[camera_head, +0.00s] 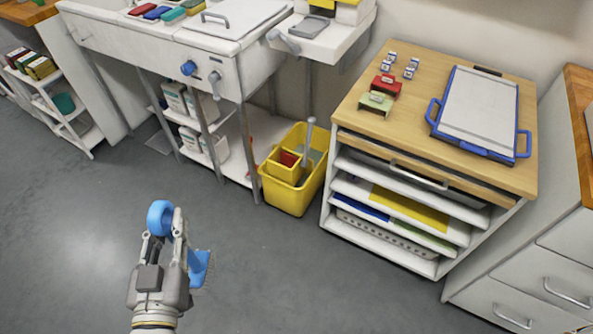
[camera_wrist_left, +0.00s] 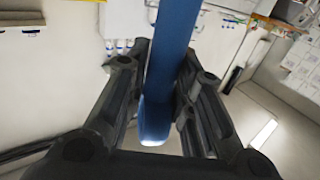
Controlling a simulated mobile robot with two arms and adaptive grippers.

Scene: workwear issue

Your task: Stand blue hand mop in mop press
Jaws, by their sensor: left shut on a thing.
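My left gripper (camera_head: 165,238) is shut on the blue hand mop (camera_head: 160,214), above the grey floor in the lower left of the head view. A round blue part of the mop shows beyond the fingers, and a flatter blue part with a pale fringe (camera_head: 200,268) shows to their right. In the left wrist view, a blue shaft (camera_wrist_left: 172,60) runs between the two dark fingers (camera_wrist_left: 160,105). The yellow mop press (camera_head: 283,167) sits at the yellow bucket (camera_head: 294,198), up and right of my gripper and apart from it. My right gripper is out of view.
A grey handle (camera_head: 308,138) stands up from the bucket. The bucket is between the white sink unit (camera_head: 235,65) and a wood-topped shelf cabinet (camera_head: 410,110). White drawers (camera_head: 540,270) stand at the right. The floor (camera_head: 270,265) in front is clear.

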